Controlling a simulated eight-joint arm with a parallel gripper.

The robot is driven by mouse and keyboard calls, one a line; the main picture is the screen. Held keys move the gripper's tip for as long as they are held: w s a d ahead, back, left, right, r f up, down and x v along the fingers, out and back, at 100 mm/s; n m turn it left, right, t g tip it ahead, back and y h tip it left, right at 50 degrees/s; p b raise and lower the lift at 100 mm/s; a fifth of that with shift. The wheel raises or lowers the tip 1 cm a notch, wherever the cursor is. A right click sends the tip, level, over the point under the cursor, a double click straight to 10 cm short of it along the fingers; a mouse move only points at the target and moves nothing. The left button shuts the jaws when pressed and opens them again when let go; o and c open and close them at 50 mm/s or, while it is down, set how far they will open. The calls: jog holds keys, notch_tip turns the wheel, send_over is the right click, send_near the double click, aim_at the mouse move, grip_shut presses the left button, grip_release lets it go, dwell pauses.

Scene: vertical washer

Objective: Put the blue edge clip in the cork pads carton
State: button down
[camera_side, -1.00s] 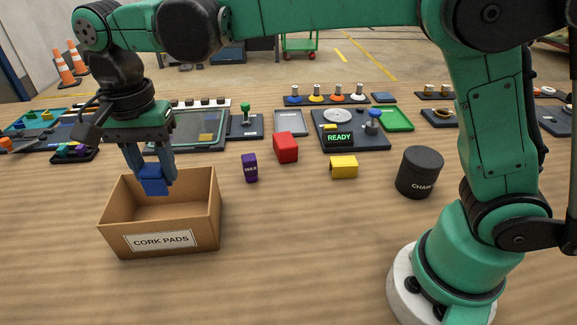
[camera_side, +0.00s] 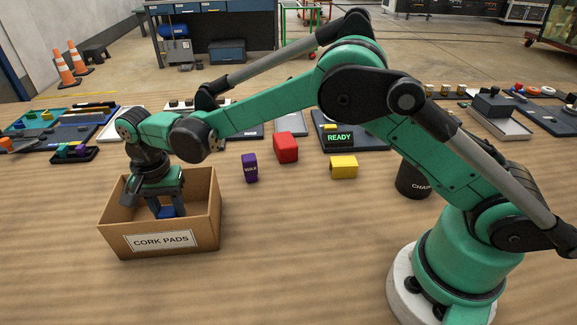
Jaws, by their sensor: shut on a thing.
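The cork pads carton (camera_side: 205,215) is an open brown box with a white "CORK PADS" label, standing at the left of the table. My gripper (camera_side: 167,210) is down inside the carton, fingers pointing downward. It is shut on the blue edge clip (camera_side: 166,211), which shows as a small blue patch between the fingers. The carton's front wall hides the lower part of the clip and the fingertips, so I cannot tell whether the clip touches the carton floor.
A purple box (camera_side: 250,168), a red block (camera_side: 286,148) and a yellow block (camera_side: 343,167) stand right of the carton. A black canister (camera_side: 412,180) is partly behind my arm. Trays and fixtures line the back. The front of the table is clear.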

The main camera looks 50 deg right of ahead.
aim_at(168, 208)
jog(key=shift+f, duration=0.15)
jog(key=shift+c, duration=2.3)
grip_release()
jog(key=s+d+r+n+t, duration=0.1)
jog(key=d+r, duration=0.2)
jog(key=r, duration=0.5)
jog(key=s+d+r+n+t, duration=0.1)
jog(key=d+r, duration=0.1)
jog(key=r, duration=0.6)
jog(key=s+d+f+n+t, duration=0.2)
jog(key=s+d+n, duration=0.1)
jog(key=s+d, duration=0.2)
jog(key=s+d+f+n+t, duration=0.2)
jog(key=s+d+n+t, duration=0.1)
jog(key=s+d, duration=0.3)
jog(key=s+n, duration=0.1)
jog(key=s, duration=0.1)
jog(key=shift+s+d, duration=0.3)
jog(key=shift+s, duration=0.05)
